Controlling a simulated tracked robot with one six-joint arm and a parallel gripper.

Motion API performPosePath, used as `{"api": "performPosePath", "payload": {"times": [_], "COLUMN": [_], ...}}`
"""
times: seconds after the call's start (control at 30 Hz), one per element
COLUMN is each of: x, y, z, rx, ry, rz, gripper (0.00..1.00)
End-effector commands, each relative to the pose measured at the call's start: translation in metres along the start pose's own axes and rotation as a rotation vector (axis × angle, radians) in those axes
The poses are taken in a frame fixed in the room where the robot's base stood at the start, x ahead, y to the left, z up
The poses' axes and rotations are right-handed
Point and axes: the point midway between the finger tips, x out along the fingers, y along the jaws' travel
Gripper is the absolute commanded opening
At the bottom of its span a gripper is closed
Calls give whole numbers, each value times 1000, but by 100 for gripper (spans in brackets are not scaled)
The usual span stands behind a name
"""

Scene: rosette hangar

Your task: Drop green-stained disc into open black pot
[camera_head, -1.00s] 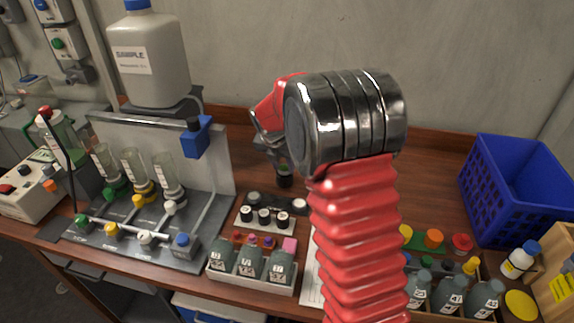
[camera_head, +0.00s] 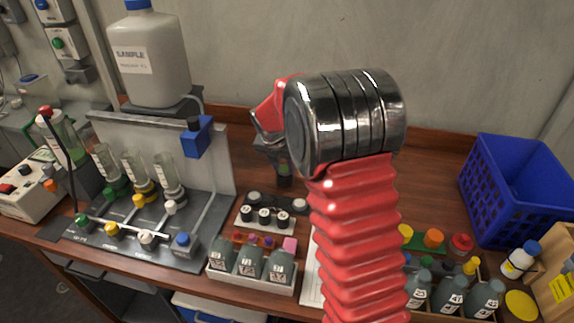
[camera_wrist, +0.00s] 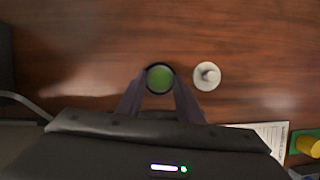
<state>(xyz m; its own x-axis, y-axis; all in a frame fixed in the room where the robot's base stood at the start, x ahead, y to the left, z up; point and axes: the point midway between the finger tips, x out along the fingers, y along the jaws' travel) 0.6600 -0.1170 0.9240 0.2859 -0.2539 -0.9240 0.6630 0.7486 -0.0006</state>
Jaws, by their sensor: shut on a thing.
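In the wrist view, my gripper (camera_wrist: 161,88) points down with its two dark fingers closed in on a round green disc (camera_wrist: 160,77). A dark ring surrounds the disc; I cannot tell whether it is the rim of the black pot below or the disc's own edge. In the head view, my gripper (camera_head: 278,146) hangs over the back of the bench, partly hidden by my arm. A small dark upright thing (camera_head: 285,181), likely the black pot, shows directly under it.
A pale round lid with a knob (camera_wrist: 207,75) lies right of the disc. A vial rack (camera_head: 262,217) and a bottle tray (camera_head: 250,283) stand in front. A filter stand (camera_head: 225,160) is at left, a blue basket (camera_head: 512,195) at right. Bare wood surrounds the gripper.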

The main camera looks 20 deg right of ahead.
Motion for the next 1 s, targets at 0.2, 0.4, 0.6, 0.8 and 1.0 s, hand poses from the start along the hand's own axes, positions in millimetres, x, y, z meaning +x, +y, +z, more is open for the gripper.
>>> {"api": "performPosePath", "payload": {"times": [0.2, 0.4, 0.6, 0.8, 1.0], "x": [2, 2, 2, 2, 2], "y": [0, 0, 0, 0, 0], "z": [0, 0, 0, 0, 0], "rx": [0, 1, 1, 1, 1], "ry": [0, 0, 0, 0, 0], "rz": [0, 0, 0, 0, 0], "gripper": [12, 12, 12, 12, 46]}}
